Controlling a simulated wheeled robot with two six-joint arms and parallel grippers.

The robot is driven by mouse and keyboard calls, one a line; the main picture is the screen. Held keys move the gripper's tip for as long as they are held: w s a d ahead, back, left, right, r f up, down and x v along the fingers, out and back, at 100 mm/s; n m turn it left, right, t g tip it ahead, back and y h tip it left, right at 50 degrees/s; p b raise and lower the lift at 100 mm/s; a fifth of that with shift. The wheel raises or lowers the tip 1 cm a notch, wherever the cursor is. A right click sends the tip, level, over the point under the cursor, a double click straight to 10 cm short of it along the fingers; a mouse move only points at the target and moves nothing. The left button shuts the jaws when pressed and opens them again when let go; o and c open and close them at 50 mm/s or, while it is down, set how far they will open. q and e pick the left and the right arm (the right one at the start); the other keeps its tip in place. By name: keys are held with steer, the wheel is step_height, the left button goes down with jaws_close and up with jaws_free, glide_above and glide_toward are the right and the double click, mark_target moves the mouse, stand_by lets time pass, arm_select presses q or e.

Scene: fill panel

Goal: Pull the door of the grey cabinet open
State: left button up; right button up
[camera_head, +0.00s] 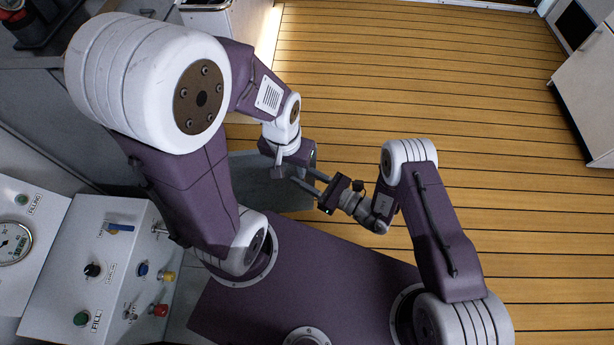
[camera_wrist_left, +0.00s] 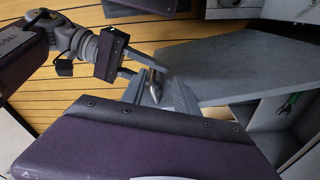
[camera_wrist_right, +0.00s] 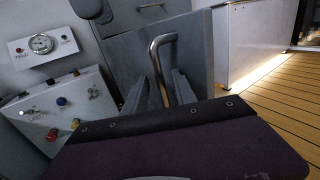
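The door of the grey cabinet is a flat grey panel (camera_head: 278,192) that stands swung out, seen large in the left wrist view (camera_wrist_left: 235,65). Its curved metal handle (camera_wrist_right: 158,62) shows in the right wrist view and, foreshortened, in the left wrist view (camera_wrist_left: 154,90). My right gripper (camera_wrist_right: 160,90) is open, its fingers on either side of the handle; contact is not clear. My left gripper (camera_wrist_left: 158,90) is also open near the handle, fingers apart. In the head view, the right gripper (camera_head: 310,180) points up-left at the door, close below the left gripper.
The control panel (camera_head: 95,270) with knobs and a gauge is at the left. The cabinet interior (camera_wrist_left: 270,115) shows a green-handled item. Wooden floor (camera_head: 440,90) lies clear at the right. My two grippers are close together.

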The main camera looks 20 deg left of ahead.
steer(key=s+d+p, duration=0.1)
steer(key=d+p, duration=0.1)
steer(key=d, duration=0.6)
steer(key=shift+s+d, duration=0.3)
